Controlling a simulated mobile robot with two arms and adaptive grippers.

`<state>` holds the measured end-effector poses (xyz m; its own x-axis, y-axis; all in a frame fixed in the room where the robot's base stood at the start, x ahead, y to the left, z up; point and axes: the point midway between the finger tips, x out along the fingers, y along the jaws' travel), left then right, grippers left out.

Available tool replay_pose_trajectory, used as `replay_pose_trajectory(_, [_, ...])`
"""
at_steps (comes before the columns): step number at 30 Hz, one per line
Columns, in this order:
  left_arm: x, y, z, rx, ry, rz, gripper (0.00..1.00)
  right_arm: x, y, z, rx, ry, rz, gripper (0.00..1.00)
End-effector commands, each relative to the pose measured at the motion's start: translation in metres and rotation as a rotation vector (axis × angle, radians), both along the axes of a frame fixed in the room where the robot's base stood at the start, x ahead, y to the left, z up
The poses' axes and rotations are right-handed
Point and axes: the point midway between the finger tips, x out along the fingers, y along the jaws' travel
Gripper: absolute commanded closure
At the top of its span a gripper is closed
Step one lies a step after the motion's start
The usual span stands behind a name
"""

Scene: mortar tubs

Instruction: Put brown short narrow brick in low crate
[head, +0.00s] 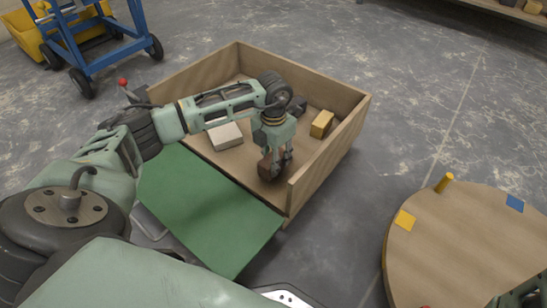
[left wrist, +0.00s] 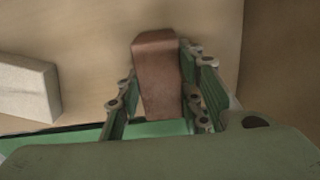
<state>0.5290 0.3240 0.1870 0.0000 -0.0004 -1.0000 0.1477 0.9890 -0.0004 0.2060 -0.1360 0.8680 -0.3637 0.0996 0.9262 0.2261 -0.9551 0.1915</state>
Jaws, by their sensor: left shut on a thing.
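The brown short narrow brick (left wrist: 157,75) is between the fingers of my left gripper (left wrist: 160,100) in the left wrist view. In the head view the brick (head: 265,168) shows low inside the low crate (head: 330,83), near its front right part. My left gripper (head: 277,163) points down over the crate floor and is shut on the brick. I cannot tell whether the brick touches the floor. The crate is a wooden box with low walls.
A pale brick (head: 226,136), a yellow brick (head: 321,124) and a dark brick (head: 298,105) lie in the crate. A green panel (head: 200,205) lies at its front left. A round wooden table (head: 465,245) stands at right. A blue trolley (head: 100,50) is at back left.

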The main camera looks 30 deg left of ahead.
Motion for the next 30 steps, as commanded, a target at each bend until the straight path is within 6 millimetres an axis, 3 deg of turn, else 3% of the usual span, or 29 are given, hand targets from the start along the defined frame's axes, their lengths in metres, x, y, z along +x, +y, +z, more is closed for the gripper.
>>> replay_pose_trajectory(14, [0.0003,-0.0001,-0.0089,0.000,-0.001,0.000,1.00,0.0003,0.0000,-0.0042,0.000,0.001,0.000,0.60])
replay_pose_trajectory(15, [0.0005,-0.0001,-0.0083,0.000,-0.001,0.000,0.64,0.0004,0.0000,-0.0038,0.000,0.001,0.000,0.60])
replay_pose_trajectory(22, [0.0002,0.0000,-0.0086,0.000,0.000,0.000,0.44,0.0006,-0.0001,-0.0037,0.000,0.002,0.000,0.60])
replay_pose_trajectory(30, [-0.0006,0.0001,-0.0095,0.000,0.002,0.000,0.44,0.0024,-0.0002,-0.0040,0.001,0.006,-0.001,0.60])
